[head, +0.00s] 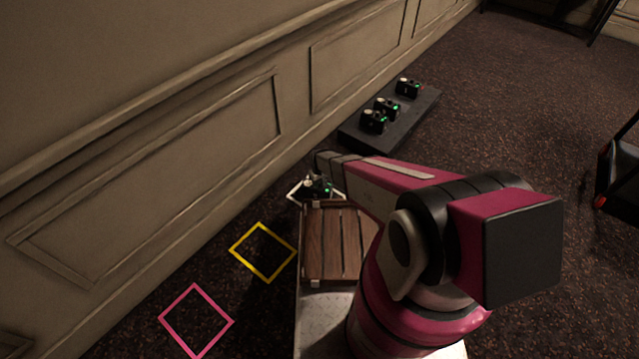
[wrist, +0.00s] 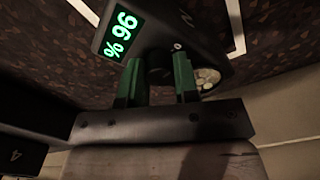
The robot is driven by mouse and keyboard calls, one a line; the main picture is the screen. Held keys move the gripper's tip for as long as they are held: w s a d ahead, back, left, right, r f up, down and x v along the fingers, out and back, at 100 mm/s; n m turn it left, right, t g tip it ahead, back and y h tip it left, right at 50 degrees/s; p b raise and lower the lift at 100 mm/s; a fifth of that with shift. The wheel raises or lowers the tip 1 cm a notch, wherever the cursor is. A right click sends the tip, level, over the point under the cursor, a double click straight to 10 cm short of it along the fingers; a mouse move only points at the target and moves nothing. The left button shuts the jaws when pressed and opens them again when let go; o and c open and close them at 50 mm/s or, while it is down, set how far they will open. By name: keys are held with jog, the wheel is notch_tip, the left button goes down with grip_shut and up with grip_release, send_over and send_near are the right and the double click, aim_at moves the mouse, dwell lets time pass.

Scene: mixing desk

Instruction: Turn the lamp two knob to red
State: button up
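A small black device (wrist: 150,35) with a green display reading 96 % fills the top of the wrist view, with a round pale lens at its right. The head view shows it on the floor inside a white square outline (head: 317,187). My gripper (wrist: 158,70) is at the device, its two green fingers apart on either side of a dark round part that looks like its knob. I cannot tell whether the fingers touch it. No lamp number or red mark is readable.
Similar black devices (head: 374,121) with green lights stand on a dark low platform (head: 405,128) beyond. A yellow square outline (head: 263,252) and a pink one (head: 196,321) lie on the floor. A panelled wall (head: 150,165) runs close along the left.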

jog(key=shift+c, duration=1.2)
jog(key=m, duration=0.3)
jog(key=shift+m, duration=2.3)
jog(key=o, duration=0.9)
jog(key=shift+r, duration=0.1)
